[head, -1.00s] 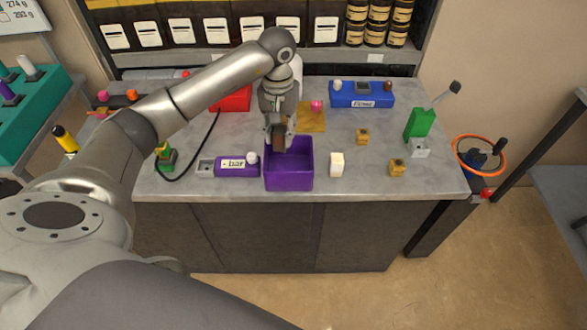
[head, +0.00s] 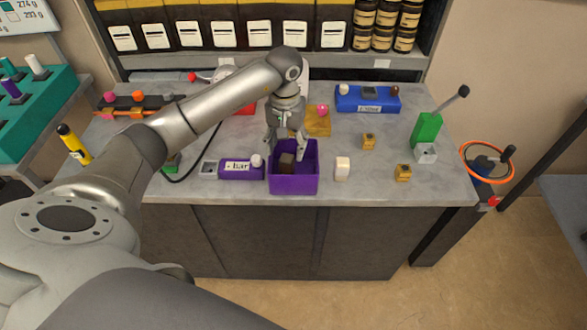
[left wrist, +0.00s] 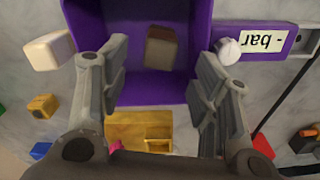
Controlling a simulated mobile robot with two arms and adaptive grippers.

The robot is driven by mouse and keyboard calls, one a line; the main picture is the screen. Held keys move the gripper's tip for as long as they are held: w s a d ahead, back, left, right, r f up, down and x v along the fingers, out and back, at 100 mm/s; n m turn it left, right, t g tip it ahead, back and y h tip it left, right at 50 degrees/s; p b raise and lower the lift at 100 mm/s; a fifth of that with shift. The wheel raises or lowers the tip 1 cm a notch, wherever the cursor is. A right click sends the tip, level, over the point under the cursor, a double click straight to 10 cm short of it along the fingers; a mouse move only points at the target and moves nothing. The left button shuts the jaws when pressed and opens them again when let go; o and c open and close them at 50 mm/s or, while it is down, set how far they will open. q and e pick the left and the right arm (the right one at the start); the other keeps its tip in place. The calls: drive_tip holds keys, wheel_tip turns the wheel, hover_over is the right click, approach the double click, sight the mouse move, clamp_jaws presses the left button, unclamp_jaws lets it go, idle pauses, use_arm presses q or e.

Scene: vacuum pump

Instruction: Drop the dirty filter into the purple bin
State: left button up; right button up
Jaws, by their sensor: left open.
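The purple bin (head: 294,184) stands on the grey bench near its front edge; it also fills the top of the left wrist view (left wrist: 135,88). The dirty filter, a dark brown block with a lighter end (head: 286,162), is inside the bin; in the left wrist view it shows apart from the fingers (left wrist: 161,48). I cannot tell whether it touches the bin's floor. My left gripper (head: 287,150) is open above the bin, its fingers spread wide (left wrist: 160,80) with nothing between them. My right gripper is not in view.
A white block (head: 342,169) stands right of the bin, and a purple "- bar" unit (head: 241,169) is at its left. Yellow blocks (head: 403,172), a blue unit (head: 367,100) and a green lever switch (head: 426,130) are further right. An orange ring (head: 487,162) is beyond the bench's right end.

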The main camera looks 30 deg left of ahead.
use_arm(q)
wheel_tip(320, 180, up, 12)
idle(0.6)
idle(0.4)
